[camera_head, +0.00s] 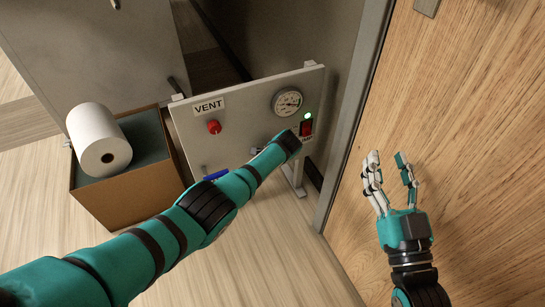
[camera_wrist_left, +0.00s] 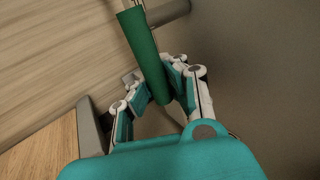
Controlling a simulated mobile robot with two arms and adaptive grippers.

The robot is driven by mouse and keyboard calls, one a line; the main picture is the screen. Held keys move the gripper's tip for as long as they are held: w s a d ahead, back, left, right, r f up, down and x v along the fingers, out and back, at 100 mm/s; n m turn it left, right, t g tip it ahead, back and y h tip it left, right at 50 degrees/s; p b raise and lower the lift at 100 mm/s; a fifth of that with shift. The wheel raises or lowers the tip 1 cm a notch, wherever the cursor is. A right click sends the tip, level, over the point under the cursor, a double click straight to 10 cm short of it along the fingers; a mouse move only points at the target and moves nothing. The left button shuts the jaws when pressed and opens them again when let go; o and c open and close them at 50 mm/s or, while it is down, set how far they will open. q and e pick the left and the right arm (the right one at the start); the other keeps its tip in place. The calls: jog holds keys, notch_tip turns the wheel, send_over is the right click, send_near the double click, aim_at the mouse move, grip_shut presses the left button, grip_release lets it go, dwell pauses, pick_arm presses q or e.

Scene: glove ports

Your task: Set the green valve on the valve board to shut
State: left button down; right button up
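The valve board (camera_head: 243,122) is a pale upright panel with a VENT label. The green valve's handle (camera_wrist_left: 146,50) shows in the left wrist view as a green bar. It is hidden in the head view behind my left arm. My left gripper (camera_wrist_left: 150,78) has its fingers on both sides of the handle's near end, closed in against it. In the head view my left forearm reaches across the board's lower right and hides these fingers. My right gripper (camera_head: 387,160) is open and empty, in front of the wooden surface at the right.
The board also carries a gauge (camera_head: 287,101), a red knob (camera_head: 214,127), a red switch (camera_head: 306,128) beside a lit green lamp (camera_head: 308,115), and a blue handle (camera_head: 216,175). A brown box (camera_head: 130,203) with a white roll (camera_head: 98,139) stands left. Floor below is clear.

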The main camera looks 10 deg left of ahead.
pick_arm(q)
jog(key=shift+s+d+f, duration=0.25)
jog(key=shift+s+f, duration=0.05)
jog(key=shift+s, duration=0.05)
jog(key=c, duration=1.4)
grip_release()
jog(key=shift+r, duration=0.25)
jog(key=shift+o, duration=0.9)
jog(key=shift+w+r, duration=0.1)
jog(key=shift+a, duration=0.1)
jog(key=shift+r, duration=0.1)
jog(key=v, duration=1.1)
jog(key=shift+s+r, duration=0.25)
jog(key=shift+s, duration=0.05)
